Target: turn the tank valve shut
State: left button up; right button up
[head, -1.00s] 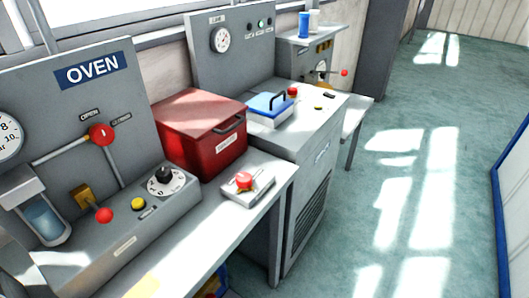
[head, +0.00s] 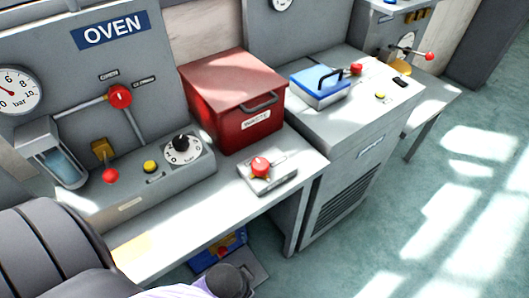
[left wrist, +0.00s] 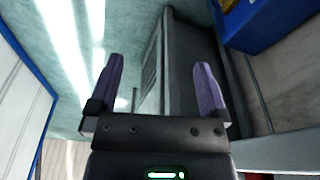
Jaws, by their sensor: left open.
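No valve is marked as the tank valve. A red knob (head: 120,96) sits at a pipe joint on the grey OVEN panel (head: 48,88), with two small labels above it. A red-tipped lever (head: 110,175) on a yellow block stands below, beside a clear vessel of bluish liquid (head: 66,165). Another red-tipped lever (head: 429,56) is on the unit at the far right. My left gripper (left wrist: 160,66) is open and empty in the left wrist view, with two purple fingers apart, over floor and a grey cabinet. My right gripper is not in view.
A red lidded box (head: 235,100), a small box with a red knob (head: 261,168) and a black dial (head: 182,147) crowd the bench. A blue-lidded box (head: 320,82) is on the cabinet top. Blue-green floor (head: 450,220) lies clear at right.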

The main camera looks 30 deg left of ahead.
pick_arm(q)
jog(key=w+d+r+h+p, duration=0.15)
jog(key=w+r, duration=0.45)
jog(key=r, duration=0.6)
notch_tip(320, 180, up, 12)
jog(key=n+g+y, duration=0.2)
jog(key=n, duration=0.7)
send_over(260, 162)
notch_tip(260, 162, down, 9)
jog(key=b, duration=0.3)
jog(key=shift+f, duration=0.1)
